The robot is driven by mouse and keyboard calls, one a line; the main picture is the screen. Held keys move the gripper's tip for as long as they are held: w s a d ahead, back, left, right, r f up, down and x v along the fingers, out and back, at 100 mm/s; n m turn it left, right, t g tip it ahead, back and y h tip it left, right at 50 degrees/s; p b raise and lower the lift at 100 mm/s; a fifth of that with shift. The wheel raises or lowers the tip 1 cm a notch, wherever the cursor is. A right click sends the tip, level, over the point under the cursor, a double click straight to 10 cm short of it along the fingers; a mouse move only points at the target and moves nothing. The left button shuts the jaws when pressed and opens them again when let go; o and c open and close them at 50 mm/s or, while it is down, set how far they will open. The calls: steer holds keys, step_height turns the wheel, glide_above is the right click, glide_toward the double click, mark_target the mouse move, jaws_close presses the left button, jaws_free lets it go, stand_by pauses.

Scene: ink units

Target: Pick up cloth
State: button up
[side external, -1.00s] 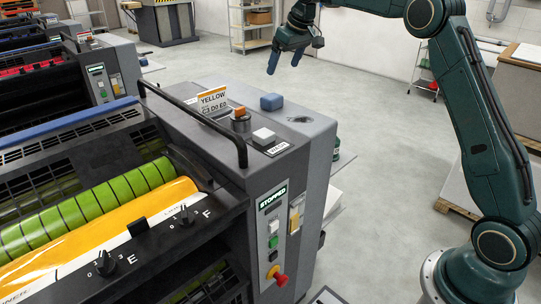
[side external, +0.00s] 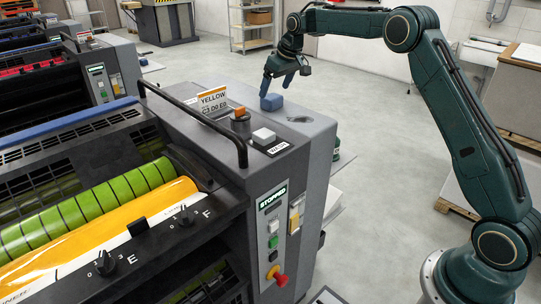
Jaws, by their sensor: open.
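A small blue folded cloth (side external: 271,102) lies on the grey top of the press's end housing (side external: 312,125). I cannot tell whether the fingers touch the cloth.
A black handrail (side external: 200,117) arches along the press. Open floor (side external: 375,150) lies to the right.

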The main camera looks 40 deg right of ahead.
mark_target(272, 96)
steer(key=shift+x, duration=2.55)
steer(key=shift+s, duration=0.1)
steer(key=c, duration=1.1)
